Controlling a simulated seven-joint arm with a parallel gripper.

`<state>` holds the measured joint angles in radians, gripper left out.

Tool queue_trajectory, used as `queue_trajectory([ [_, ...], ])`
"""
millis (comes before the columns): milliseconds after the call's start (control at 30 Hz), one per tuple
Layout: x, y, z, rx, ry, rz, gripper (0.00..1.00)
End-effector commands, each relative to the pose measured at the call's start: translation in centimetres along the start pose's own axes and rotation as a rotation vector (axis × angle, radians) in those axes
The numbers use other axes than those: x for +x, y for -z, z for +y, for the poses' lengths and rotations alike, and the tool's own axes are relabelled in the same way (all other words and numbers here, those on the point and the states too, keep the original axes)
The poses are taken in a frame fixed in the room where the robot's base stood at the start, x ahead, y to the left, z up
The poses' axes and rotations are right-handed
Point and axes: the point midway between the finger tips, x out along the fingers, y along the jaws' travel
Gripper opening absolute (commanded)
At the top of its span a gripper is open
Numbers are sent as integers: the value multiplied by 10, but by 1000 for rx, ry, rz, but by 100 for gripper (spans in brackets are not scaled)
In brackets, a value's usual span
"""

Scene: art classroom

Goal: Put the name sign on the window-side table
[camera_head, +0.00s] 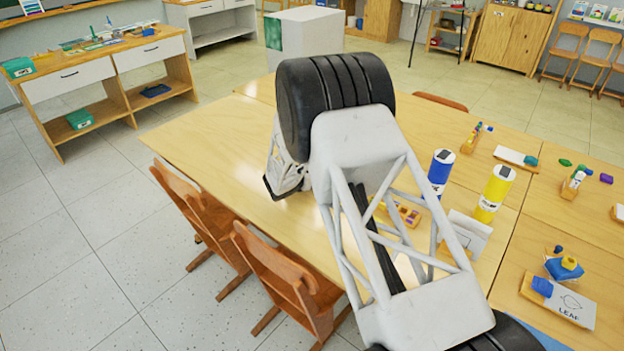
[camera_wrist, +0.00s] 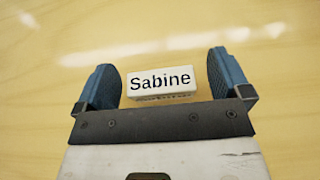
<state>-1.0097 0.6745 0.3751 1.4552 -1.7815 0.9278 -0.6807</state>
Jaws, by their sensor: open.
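The name sign (camera_wrist: 161,82) is a small white block with "Sabine" in black letters. In the wrist view it is on a pale wooden surface, between the two blue fingers of my gripper (camera_wrist: 160,70). The fingers are open, with a gap on each side of the sign, the wider one on the right. In the head view my gripper end is low over the left part of the wooden table (camera_head: 205,130), largely hidden behind my arm. The sign is hidden there. I cannot tell which table is the window-side one.
A blue bottle (camera_head: 439,172) and a yellow bottle (camera_head: 494,193) stand right of my arm. Wooden chairs (camera_head: 285,275) line the table's near left edge. A side desk (camera_head: 105,75) with supplies stands at the back left. The tabletop's left end is clear.

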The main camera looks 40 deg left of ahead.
Motion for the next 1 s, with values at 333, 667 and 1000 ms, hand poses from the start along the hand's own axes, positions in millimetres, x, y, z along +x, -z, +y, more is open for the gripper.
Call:
queue_trajectory([
  [333, 0, 0, 0, 0, 0, 0, 77],
  [667, 0, 0, 0, 0, 0, 0, 39],
  [1000, -2, -5, 0, 1, 0, 0, 39],
])
